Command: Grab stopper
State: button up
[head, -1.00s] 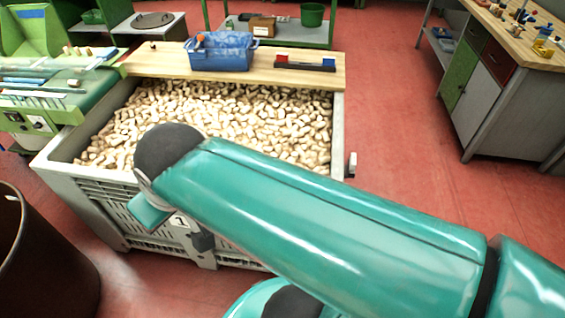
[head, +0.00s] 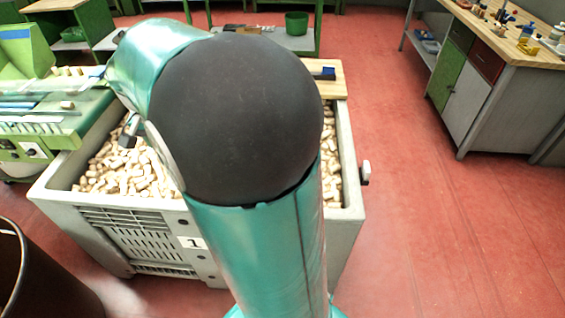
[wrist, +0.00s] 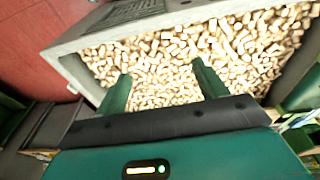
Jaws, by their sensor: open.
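Many pale tan cork stoppers (head: 130,165) fill a grey bin marked 1 (head: 50,190) in the head view. They also fill most of the wrist view (wrist: 160,65), lying loose in a heap inside the bin walls. My gripper (wrist: 158,85) shows in the wrist view with its two green fingers apart and nothing between them. The fingers point over the heap; I cannot tell how far above the corks they are. In the head view my arm hides the middle of the bin, and a small part near my wrist shows over its left side.
A wooden board (head: 335,88) lies across the bin's far edge, mostly hidden by my arm. A green machine (head: 60,130) adjoins the bin's left side. A dark brown barrel (head: 30,280) stands at front left. A workbench (head: 500,60) stands at right, with clear red floor before it.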

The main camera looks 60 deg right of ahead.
jog(key=w+d+f+m+g+h, duration=0.1)
jog(key=d+f+m+g, duration=0.3)
jog(key=d+f+m, duration=0.55)
jog(key=w+d+f+m+g+h, duration=0.1)
jog(key=d+f+m+g, duration=0.3)
jog(key=d+f, duration=0.95)
jog(key=s+d+f+m+g, duration=0.1)
jog(key=d+f, duration=0.2)
jog(key=s+d+f+m+g+h, duration=0.1)
jog(key=s+d+f+m, duration=0.1)
jog(key=d+f, duration=0.1)
jog(key=s+d+f+m+g, duration=0.1)
jog(key=s+d+f, duration=0.1)
jog(key=d+f, duration=0.2)
jog(key=shift+d+h, duration=0.15)
jog(key=shift+h, duration=0.15)
jog(key=shift+m, duration=0.25)
jog(key=x, duration=0.8)
jog(key=shift+s+r, duration=0.1)
jog(key=shift+r, duration=0.05)
jog(key=shift+x, duration=3)
jog(key=shift+s+r, duration=0.1)
jog(key=shift+r, duration=0.05)
jog(key=c, duration=1.1)
